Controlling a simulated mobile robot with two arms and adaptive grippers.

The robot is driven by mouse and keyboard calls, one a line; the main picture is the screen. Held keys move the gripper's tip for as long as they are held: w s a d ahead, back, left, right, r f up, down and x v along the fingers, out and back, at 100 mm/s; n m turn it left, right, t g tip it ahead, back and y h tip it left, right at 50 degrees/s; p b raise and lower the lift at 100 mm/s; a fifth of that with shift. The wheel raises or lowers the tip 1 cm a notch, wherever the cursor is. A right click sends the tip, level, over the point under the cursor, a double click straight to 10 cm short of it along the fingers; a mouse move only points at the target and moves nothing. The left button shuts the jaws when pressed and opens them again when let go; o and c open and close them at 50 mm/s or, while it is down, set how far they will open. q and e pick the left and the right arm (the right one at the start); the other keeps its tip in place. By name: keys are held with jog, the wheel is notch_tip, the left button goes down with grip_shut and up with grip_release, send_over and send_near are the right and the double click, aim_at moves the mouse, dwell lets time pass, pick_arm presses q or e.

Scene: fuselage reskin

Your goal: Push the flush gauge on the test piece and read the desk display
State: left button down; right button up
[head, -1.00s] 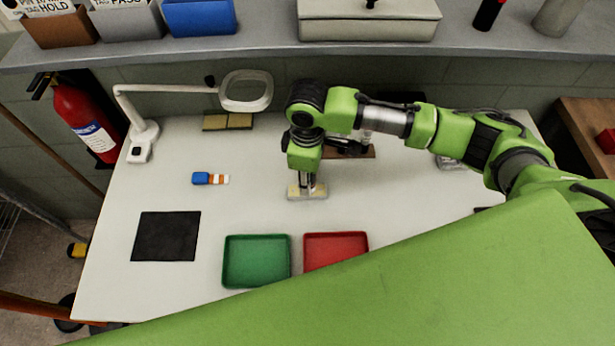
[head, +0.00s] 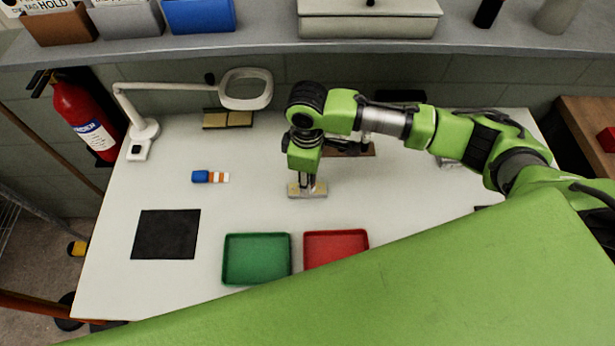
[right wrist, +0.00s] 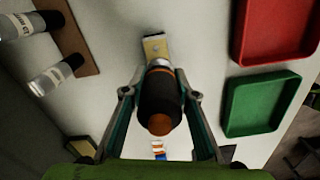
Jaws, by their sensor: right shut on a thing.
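My right gripper (head: 307,184) points down at the test piece (head: 294,190), a small tan and grey block on the white table. In the right wrist view my right gripper (right wrist: 160,98) is shut on the flush gauge (right wrist: 160,90), a dark cylinder with an orange band and an orange end facing the camera. The test piece (right wrist: 155,46) shows just beyond the gauge's far end. Whether the gauge touches it cannot be told. In the head view my gripper mostly hides the gauge. No display can be made out clearly. My left gripper is not in view.
A green tray (head: 257,281) and a red tray (head: 335,233) lie in front of the test piece. A black mat (head: 166,234), a blue-capped item (head: 200,176) and a magnifier lamp (head: 145,130) are to the left. Labelled bottles (right wrist: 48,76) stand in a brown rack (right wrist: 76,40).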

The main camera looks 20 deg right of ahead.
jog(key=shift+s+f+p, duration=0.15)
jog(key=shift+p, duration=0.4)
dwell(1.8)
notch_tip(320, 180, up, 7)
jog(key=p, duration=0.8)
jog(key=shift+r+p, duration=0.2)
jog(key=shift+p, duration=0.15)
jog(key=shift+f, duration=0.1)
jog(key=shift+w, duration=0.2)
dwell(0.5)
